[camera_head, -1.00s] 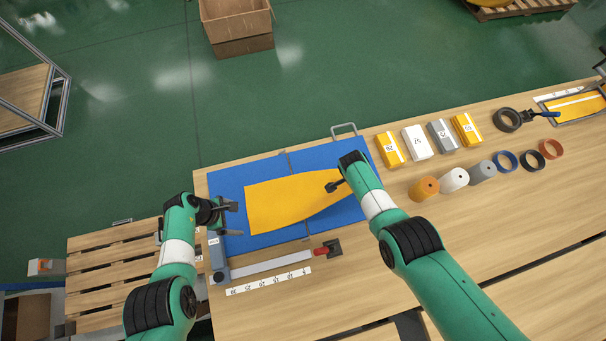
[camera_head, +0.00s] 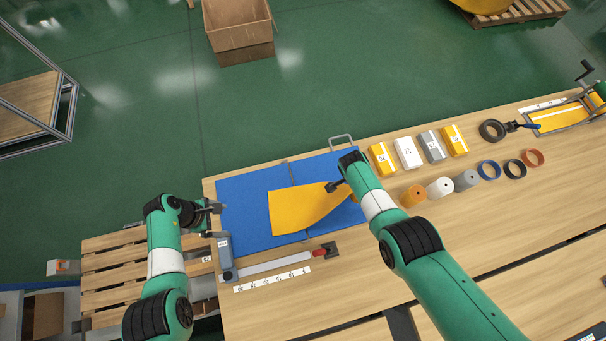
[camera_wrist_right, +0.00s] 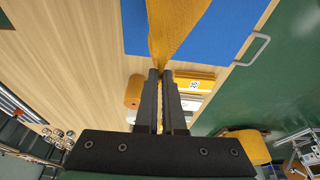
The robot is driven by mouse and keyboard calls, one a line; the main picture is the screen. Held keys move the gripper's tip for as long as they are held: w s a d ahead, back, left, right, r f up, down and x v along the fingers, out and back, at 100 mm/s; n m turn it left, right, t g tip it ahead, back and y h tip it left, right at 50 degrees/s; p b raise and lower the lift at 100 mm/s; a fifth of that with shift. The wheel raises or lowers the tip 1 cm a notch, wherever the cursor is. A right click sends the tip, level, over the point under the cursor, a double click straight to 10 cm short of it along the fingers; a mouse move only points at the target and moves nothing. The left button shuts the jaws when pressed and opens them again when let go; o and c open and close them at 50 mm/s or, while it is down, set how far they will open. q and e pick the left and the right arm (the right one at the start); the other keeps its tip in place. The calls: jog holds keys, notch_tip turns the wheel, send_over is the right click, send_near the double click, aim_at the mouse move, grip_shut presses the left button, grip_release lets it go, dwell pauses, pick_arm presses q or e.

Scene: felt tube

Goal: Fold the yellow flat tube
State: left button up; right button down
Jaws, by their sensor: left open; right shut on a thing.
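The yellow flat tube (camera_head: 295,212) lies partly on the blue mat (camera_head: 240,205). Its left end is flat and wide. Its right end narrows and rises toward my right gripper (camera_head: 335,187). In the right wrist view, the shut fingers (camera_wrist_right: 162,75) pinch the gathered yellow fabric (camera_wrist_right: 172,30). My right forearm hides part of the tube's right side. My left gripper (camera_head: 213,208) is open and empty at the mat's left edge, apart from the tube.
A metal ruler bar with a red handle (camera_head: 319,253) and a white scale (camera_head: 272,280) lie in front of the mat. Several boxes (camera_head: 407,152) and rolls (camera_head: 440,187) stand to the right. A metal handle (camera_head: 342,142) is behind the mat.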

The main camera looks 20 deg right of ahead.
grip_release()
dwell(0.8)
jog(key=p+v, duration=0.1)
jog(key=v, duration=0.5)
jog(key=shift+d, duration=0.3)
jog(key=shift+r, duration=0.15)
jog(key=v, duration=1.1)
jog(key=shift+a+r, duration=0.15)
jog(key=shift+r, duration=0.05)
jog(key=shift+w, duration=0.1)
